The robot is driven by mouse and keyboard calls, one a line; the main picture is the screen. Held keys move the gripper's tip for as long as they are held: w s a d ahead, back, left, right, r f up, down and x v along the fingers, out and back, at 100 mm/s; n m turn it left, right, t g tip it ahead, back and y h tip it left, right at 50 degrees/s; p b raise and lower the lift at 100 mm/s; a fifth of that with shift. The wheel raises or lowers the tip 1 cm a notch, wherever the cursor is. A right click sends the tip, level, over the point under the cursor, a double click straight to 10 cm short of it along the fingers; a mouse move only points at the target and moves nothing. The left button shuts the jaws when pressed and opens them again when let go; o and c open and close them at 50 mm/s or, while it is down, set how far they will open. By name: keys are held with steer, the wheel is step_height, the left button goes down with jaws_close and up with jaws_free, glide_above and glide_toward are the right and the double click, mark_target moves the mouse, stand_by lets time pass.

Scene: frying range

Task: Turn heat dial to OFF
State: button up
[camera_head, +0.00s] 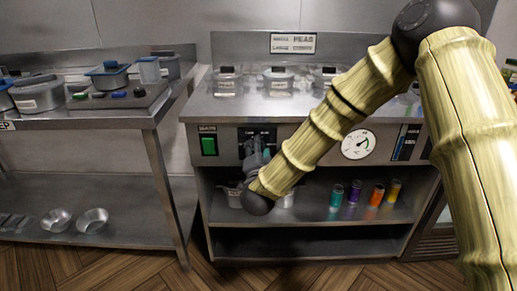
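The steel range (228,176) stands in the middle of the head view. A dark control panel (243,134) sits on its front, and my gripper covers part of it. I cannot make out a heat dial or its setting there. A round white dial face (358,144) with a dark-green pointer is further right, and I cannot tell whether it is the heat dial or a gauge. My gripper (256,142) is small and grey, in front of the dark panel. Its fingers are too small to tell open from shut, and contact is unclear.
A green switch (208,146) is left of the panel, and a blue-and-black strip (405,142) is at the right. Lidded containers (278,78) stand on the range top. Several coloured jars (354,192) stand on the shelf below. A steel side table (75,118) is at left.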

stand_by(0.3)
steer(key=o, duration=1)
steer(key=s, duration=1.2)
